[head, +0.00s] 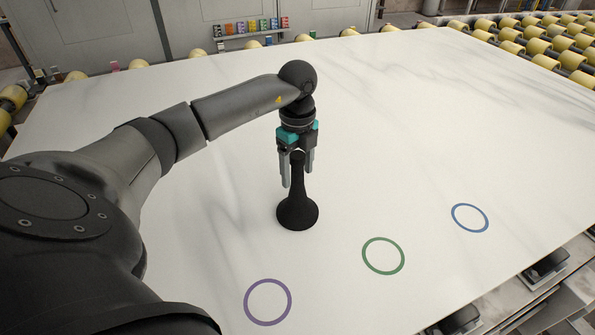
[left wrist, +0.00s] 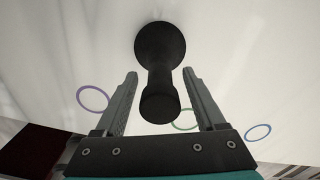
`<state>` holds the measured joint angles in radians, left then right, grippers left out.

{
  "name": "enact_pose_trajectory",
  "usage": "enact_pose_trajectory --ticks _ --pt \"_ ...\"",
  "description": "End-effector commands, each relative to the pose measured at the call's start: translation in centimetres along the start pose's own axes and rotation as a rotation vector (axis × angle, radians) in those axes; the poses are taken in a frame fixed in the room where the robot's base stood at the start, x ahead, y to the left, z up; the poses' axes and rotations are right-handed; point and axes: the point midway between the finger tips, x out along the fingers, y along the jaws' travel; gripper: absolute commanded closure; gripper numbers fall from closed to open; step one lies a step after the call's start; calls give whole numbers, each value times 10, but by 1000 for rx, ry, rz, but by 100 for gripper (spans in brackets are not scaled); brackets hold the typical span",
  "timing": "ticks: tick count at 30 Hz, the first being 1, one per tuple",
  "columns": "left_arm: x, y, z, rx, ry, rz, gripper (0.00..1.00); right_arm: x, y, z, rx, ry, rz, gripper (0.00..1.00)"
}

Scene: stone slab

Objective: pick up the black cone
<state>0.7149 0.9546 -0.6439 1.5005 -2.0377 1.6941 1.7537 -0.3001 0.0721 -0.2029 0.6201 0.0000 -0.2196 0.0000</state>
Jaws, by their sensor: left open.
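The black cone (head: 297,209) stands upright on the white slab, with a wide round base and a narrow neck. My left gripper (head: 297,182) points down over it, with its fingers on either side of the neck. In the left wrist view the cone (left wrist: 160,70) shows between the two open fingers of my left gripper (left wrist: 160,82), with a visible gap on each side. The fingers do not appear to touch it. My right gripper is not in view.
The white stone slab (head: 400,130) is mostly clear. Purple (head: 268,281), green (head: 383,237) and blue (head: 470,204) rings are marked on it in front of and to the right of the cone. Yellow rollers (head: 540,47) line the far edge. A rack of small coloured items (head: 250,28) stands behind.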

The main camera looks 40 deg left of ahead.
Motion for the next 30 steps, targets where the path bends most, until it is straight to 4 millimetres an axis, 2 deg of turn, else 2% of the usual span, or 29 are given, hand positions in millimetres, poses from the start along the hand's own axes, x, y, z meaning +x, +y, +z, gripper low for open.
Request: enact_pose_trajectory --ticks 5,24,30 --pt "0 0 0 0 0 0 29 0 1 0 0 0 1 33" --pt "-1 0 0 -1 0 0 100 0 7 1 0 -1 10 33" --pt "-1 0 0 -1 0 0 100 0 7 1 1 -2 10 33"
